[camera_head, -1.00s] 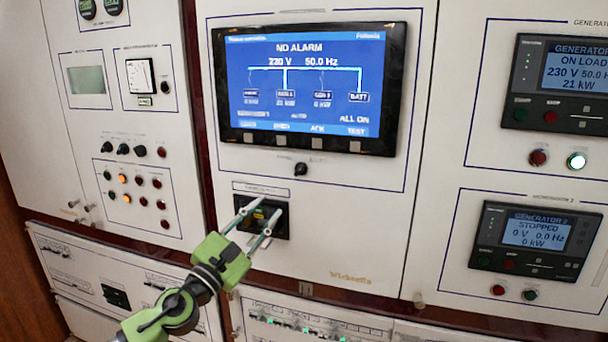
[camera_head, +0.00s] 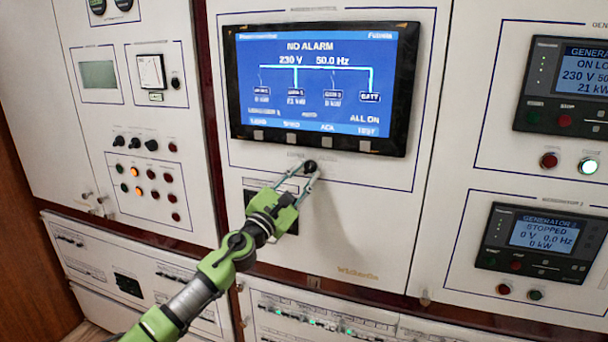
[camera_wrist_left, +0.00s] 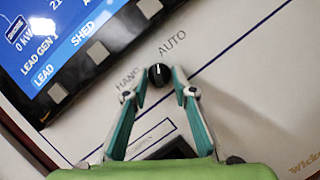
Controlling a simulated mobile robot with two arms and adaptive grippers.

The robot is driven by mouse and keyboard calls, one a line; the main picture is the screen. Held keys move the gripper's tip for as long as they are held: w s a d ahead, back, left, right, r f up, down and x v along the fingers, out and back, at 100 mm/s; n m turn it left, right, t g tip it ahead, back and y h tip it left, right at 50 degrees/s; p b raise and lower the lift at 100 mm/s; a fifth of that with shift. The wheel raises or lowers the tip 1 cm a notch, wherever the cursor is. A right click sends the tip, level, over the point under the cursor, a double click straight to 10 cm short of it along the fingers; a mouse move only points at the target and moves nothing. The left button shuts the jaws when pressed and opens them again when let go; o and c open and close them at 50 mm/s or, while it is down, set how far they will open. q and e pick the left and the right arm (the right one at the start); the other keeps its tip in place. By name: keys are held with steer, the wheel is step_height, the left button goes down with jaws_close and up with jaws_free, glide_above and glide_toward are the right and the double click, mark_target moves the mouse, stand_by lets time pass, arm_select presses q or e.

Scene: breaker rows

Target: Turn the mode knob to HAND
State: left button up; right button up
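The mode knob (camera_head: 310,167) is a small black round knob below the large screen, and it also shows in the wrist view (camera_wrist_left: 159,75). Its white mark points up in the wrist picture, closer to the AUTO label (camera_wrist_left: 172,41) than to the HAND label (camera_wrist_left: 128,78). My left gripper (camera_head: 302,175) is at the knob, with its two fingers apart. In the wrist view the fingertips (camera_wrist_left: 158,86) lie on either side of the knob, with narrow gaps showing; I cannot tell their depth against it. My right gripper is not in view.
The large screen (camera_head: 320,85) sits just above the knob. A dark panel switch (camera_head: 252,200) is partly hidden behind my left gripper. Other knobs and lamps (camera_head: 145,175) are on the left cabinet, and generator panels (camera_head: 535,240) are on the right. The panel right of my gripper is clear.

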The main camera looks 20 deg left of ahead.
arm_select(q)
jaws_close()
steer(key=shift+s+a+r, duration=0.1)
steer(key=shift+s, duration=0.05)
